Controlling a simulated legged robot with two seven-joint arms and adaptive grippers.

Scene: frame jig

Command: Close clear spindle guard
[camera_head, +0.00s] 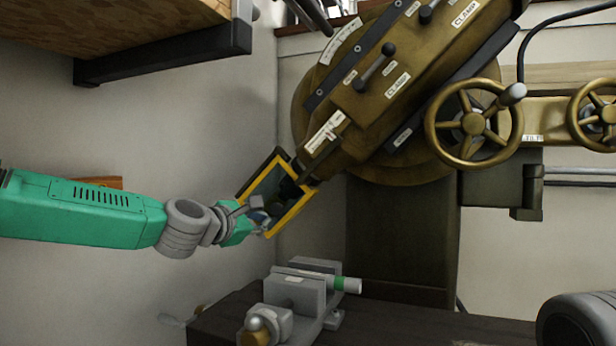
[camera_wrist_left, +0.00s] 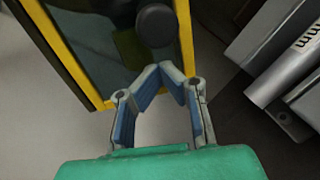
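The clear spindle guard (camera_head: 292,214) is a yellow-framed box with dark see-through panels at the lower end of the tilted brown spindle head (camera_head: 350,112). In the left wrist view the guard's yellow frame (camera_wrist_left: 75,68) and a round black knob (camera_wrist_left: 155,26) on its panel fill the upper left. My left gripper (camera_head: 259,214) is at the guard's lower left side. In the left wrist view its fingers (camera_wrist_left: 161,70) bend inward, their tips almost together, with nothing seen between them. The tips point at the knob, just short of it in the picture; contact is unclear. My right gripper is out of view.
A grey vise (camera_head: 295,293) holding a round bar (camera_head: 350,285) stands below the guard on a dark table. Brass handwheels (camera_head: 473,124) are at the right. A wooden shelf (camera_head: 100,30) hangs at the upper left.

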